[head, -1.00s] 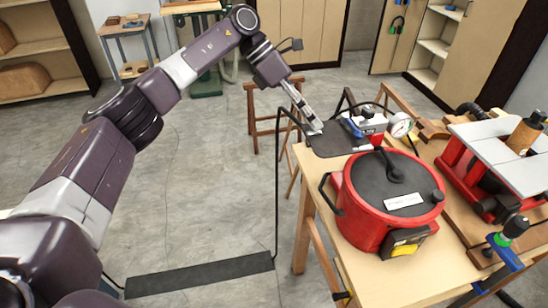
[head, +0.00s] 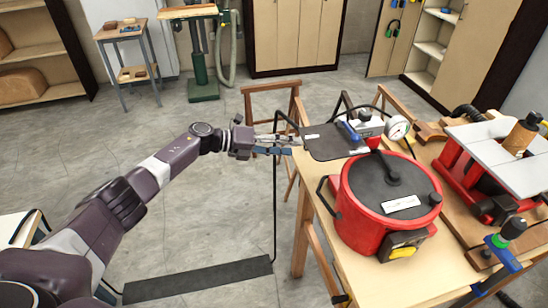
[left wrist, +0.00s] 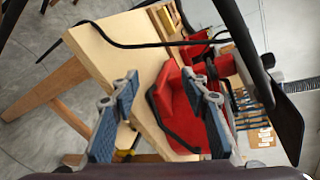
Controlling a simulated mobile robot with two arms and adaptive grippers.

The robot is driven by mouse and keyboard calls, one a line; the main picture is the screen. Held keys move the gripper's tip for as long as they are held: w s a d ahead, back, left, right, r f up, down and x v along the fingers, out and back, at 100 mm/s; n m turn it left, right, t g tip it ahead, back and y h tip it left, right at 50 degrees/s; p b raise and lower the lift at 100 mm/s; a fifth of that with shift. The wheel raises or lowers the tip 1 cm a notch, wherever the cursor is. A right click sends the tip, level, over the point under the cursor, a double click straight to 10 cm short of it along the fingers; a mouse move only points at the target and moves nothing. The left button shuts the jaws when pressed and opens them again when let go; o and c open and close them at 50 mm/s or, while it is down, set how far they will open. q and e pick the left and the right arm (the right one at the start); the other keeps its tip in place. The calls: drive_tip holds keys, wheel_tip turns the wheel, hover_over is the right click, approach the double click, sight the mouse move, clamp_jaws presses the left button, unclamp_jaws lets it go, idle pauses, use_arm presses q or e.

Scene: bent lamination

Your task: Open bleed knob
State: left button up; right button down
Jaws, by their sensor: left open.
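A small black knob (head: 436,198) sits at the lid's right edge. Behind the pot are a round white gauge (head: 397,128), a small red part (head: 374,143) and a blue lever (head: 350,131). I cannot tell which part is the bleed knob. My left gripper (head: 292,146) is open and empty, left of the black mat and apart from the pot. Its two blue-padded fingers (left wrist: 165,95) are spread in the left wrist view. My right gripper is not in view.
The black mat (head: 328,143) lies on the table's back left. A black hose (head: 276,200) hangs by the table's left side. A red machine with a grey top (head: 495,143) and a clamp (head: 506,238) stand right. The floor at left is largely clear.

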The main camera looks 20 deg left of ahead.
use_arm(q)
drive_tip(key=a+f+n+t+y, duration=0.1)
drive_tip(key=a+f+n+t, duration=0.1)
drive_tip(key=a+f+n, duration=0.2)
drive_tip(key=shift+a+f, duration=0.15)
drive_tip(key=shift+f, duration=0.8)
